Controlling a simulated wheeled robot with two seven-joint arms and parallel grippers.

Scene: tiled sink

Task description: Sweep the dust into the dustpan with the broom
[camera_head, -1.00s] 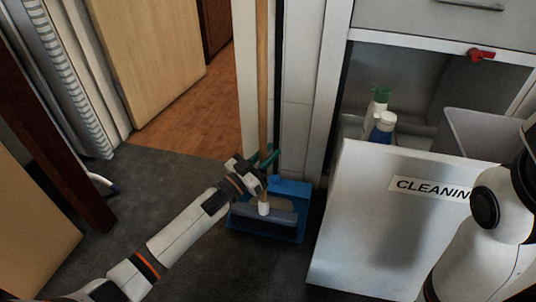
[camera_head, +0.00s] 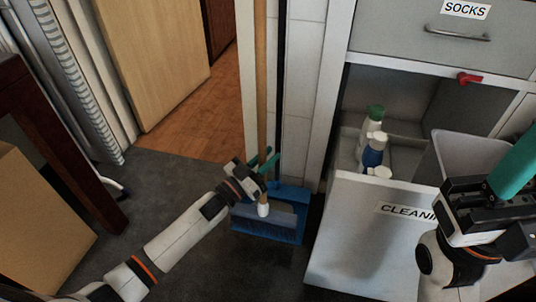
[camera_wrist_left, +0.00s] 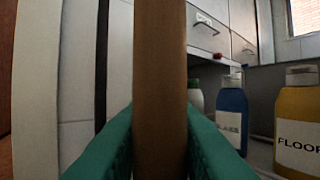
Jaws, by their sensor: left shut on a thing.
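The broom has a wooden handle (camera_head: 260,85) standing upright and a dark, wide head (camera_head: 268,222) low down. My left gripper (camera_head: 264,163) is shut around the lower handle; the left wrist view shows the handle (camera_wrist_left: 160,80) between its green fingers (camera_wrist_left: 160,150). A blue dustpan (camera_head: 291,192) lies on the floor against the wall, with the broom head in front of and over it. I cannot tell whether they touch. No dust can be made out. My right gripper (camera_head: 512,168) is at the right edge, partly cut off, with one green finger showing.
Bottles (camera_head: 373,150) and a grey bin (camera_head: 470,150) stand in the cabinet, under a drawer (camera_head: 450,45) marked "SOCKS". A dark wooden post (camera_head: 60,150) stands left. Dark floor (camera_head: 160,190) left of the broom is clear.

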